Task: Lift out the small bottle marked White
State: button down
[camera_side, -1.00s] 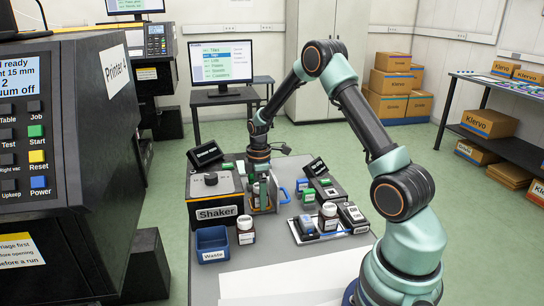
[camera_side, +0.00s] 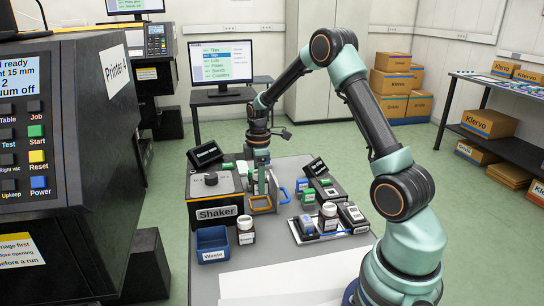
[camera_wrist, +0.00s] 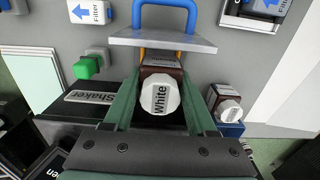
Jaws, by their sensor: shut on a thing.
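The small brown bottle (camera_wrist: 163,70) with the white cap marked White (camera_wrist: 160,98) sits between the two green fingers of my gripper (camera_wrist: 158,100) in the wrist view. The fingers are shut on it. In the side view my gripper (camera_side: 262,183) is above an orange-edged frame (camera_side: 261,204) at the right of the shaker, and the bottle is hard to make out there. An upright grey plate with a blue handle (camera_wrist: 165,41) is close by the bottle in the wrist view.
The black Shaker box (camera_side: 216,197) is left of my gripper. A blue Waste bin (camera_side: 213,245) and another white-capped bottle (camera_side: 246,230) stand in front. More bottles and a tray (camera_side: 327,229) are on the right. The front of the table is mostly clear.

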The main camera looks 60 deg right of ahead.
notch_tip(320, 180, up, 16)
jog(key=shift+f, duration=0.2)
